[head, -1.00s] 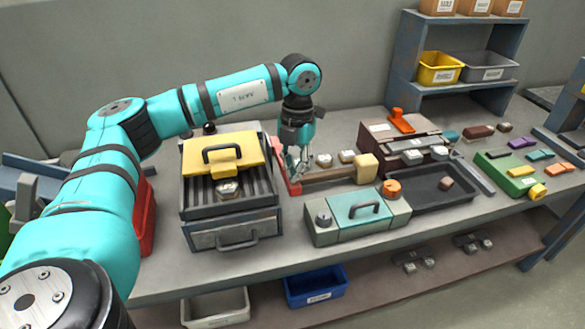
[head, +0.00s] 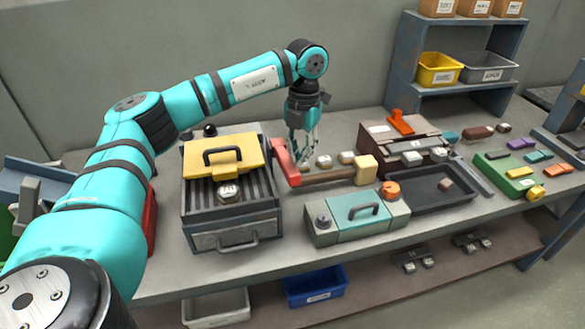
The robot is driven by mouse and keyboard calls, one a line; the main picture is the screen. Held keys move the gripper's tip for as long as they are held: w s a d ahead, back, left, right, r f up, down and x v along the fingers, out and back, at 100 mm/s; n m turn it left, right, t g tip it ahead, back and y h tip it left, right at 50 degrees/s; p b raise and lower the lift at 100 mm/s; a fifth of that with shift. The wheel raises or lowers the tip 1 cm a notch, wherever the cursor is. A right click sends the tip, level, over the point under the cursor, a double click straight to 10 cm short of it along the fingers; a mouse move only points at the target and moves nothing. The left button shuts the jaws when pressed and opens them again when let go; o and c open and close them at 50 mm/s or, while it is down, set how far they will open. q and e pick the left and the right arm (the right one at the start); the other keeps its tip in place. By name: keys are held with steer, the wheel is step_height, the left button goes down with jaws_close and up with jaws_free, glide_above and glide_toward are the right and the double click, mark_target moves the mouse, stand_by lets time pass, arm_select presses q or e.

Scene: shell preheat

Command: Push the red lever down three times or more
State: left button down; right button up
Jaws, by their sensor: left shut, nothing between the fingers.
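The red lever (head: 284,162) is the slanted red piece on the bench, right of the grill-like box. Its upper end leans up and to the left, and its lower end meets a brown bar with a pale block (head: 366,169) at its right end. My left gripper (head: 301,157) is shut and empty, pointing down just right of and behind the lever. From this angle I cannot tell whether its fingertips touch the lever. My right gripper is not in view.
The box with a yellow lid (head: 220,157) stands close on the left. A teal-lidded case (head: 358,209) with an orange knob is in front. A dark red box (head: 398,138) with an orange handle and a black tray (head: 428,194) are to the right.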

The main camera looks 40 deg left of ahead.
arm_select(q)
step_height(320, 180, up, 10)
steer(key=w, duration=0.1)
steer(key=shift+r, duration=0.1)
stand_by(0.3)
